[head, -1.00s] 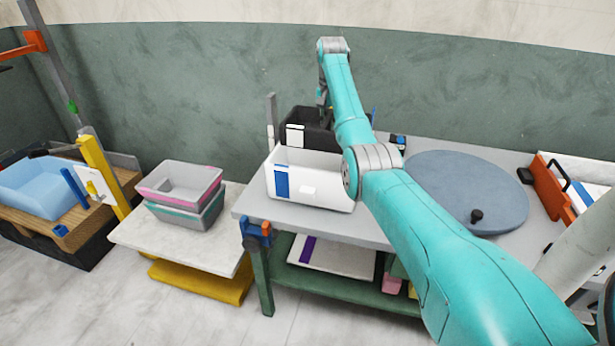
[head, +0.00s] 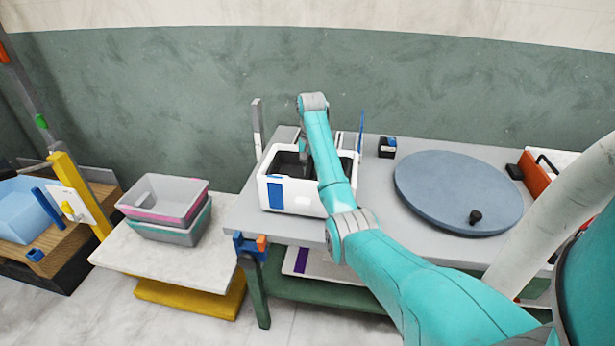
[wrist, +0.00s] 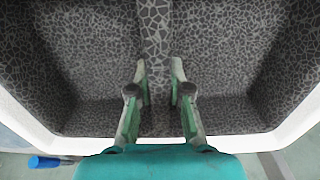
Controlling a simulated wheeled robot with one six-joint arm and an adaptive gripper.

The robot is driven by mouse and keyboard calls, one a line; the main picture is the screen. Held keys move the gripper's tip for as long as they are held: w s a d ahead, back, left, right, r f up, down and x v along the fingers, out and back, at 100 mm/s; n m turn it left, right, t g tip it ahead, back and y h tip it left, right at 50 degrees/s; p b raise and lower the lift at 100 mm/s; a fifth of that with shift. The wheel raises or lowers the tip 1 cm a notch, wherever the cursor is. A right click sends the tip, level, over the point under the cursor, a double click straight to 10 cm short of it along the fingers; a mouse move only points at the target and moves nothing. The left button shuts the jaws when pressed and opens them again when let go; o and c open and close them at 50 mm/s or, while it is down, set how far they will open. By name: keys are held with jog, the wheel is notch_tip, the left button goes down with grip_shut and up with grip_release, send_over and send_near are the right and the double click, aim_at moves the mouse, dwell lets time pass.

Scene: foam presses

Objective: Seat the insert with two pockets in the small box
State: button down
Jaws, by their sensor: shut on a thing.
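The white small box (head: 277,195) with a blue label stands on the grey table, left of its middle. The dark grey insert (head: 284,163) is down inside it, its top about level with the box rim. In the wrist view the speckled insert (wrist: 90,50) shows a pocket on each side of a middle wall, with the white box rim (wrist: 48,140) around its near corners. My gripper (wrist: 158,75) is shut on the middle wall, one finger in each pocket. The arm hides part of the box in the head view. I cannot see whether the insert touches the box floor.
A grey upright (head: 257,125) and a blue upright (head: 361,132) stand near the box. A small black-and-blue block (head: 387,147) and a round blue-grey disc (head: 457,190) lie to the right. Stacked trays (head: 165,205) sit on a low table at left.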

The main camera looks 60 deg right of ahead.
jog(key=shift+s+f, duration=0.1)
jog(key=shift+f, duration=1.9)
jog(key=shift+f, duration=0.15)
jog(key=c, duration=1.1)
grip_release()
